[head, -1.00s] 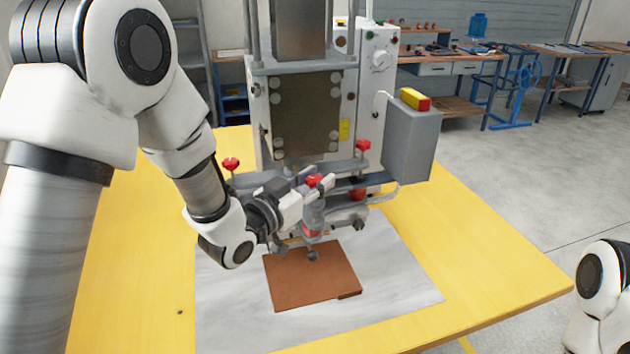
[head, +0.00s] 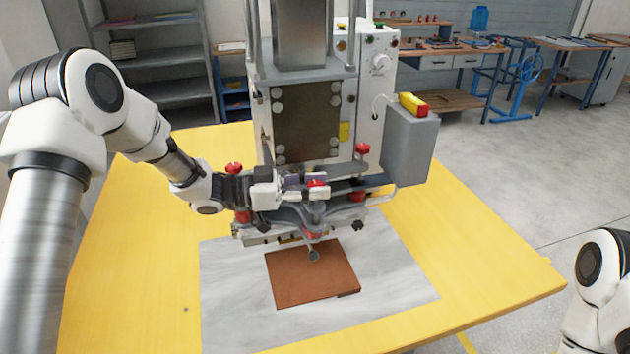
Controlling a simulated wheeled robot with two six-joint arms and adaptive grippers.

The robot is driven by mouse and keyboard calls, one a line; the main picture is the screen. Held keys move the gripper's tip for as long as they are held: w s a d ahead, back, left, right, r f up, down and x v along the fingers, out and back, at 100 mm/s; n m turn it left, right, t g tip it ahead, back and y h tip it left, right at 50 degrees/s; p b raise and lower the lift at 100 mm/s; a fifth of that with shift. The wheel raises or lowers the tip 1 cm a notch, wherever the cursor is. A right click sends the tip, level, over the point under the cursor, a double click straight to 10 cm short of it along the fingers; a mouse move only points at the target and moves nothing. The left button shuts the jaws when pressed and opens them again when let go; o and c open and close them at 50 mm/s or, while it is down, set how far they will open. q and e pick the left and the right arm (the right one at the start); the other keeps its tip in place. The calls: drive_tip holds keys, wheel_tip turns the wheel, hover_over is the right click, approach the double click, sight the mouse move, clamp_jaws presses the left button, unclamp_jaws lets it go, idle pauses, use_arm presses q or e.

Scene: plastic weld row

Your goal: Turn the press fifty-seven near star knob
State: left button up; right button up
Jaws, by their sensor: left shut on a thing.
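The press (head: 305,120) stands on the yellow table, with several red star knobs on its lower frame. The near star knob (head: 317,184) is at the front middle, and only its red top shows between my fingers. My left gripper (head: 316,189) reaches in level from the left and is shut on this knob. Other red knobs sit at the back left (head: 233,168), the back right (head: 362,149) and low on the frame. My right gripper is out of view; only part of my right arm shows at the right edge.
A brown plate (head: 312,275) lies on a grey-white mat (head: 400,290) in front of the press. A grey box (head: 410,145) with a yellow and red top juts out on the right. The yellow table (head: 130,270) is bare at left and right.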

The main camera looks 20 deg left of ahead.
use_arm(q)
drive_tip(key=shift+m+g, duration=0.3)
drive_tip(key=shift+g, duration=0.1)
drive_tip(key=o, duration=1.2)
drive_tip(key=v, duration=1.2)
drive_tip(key=shift+f, duration=0.15)
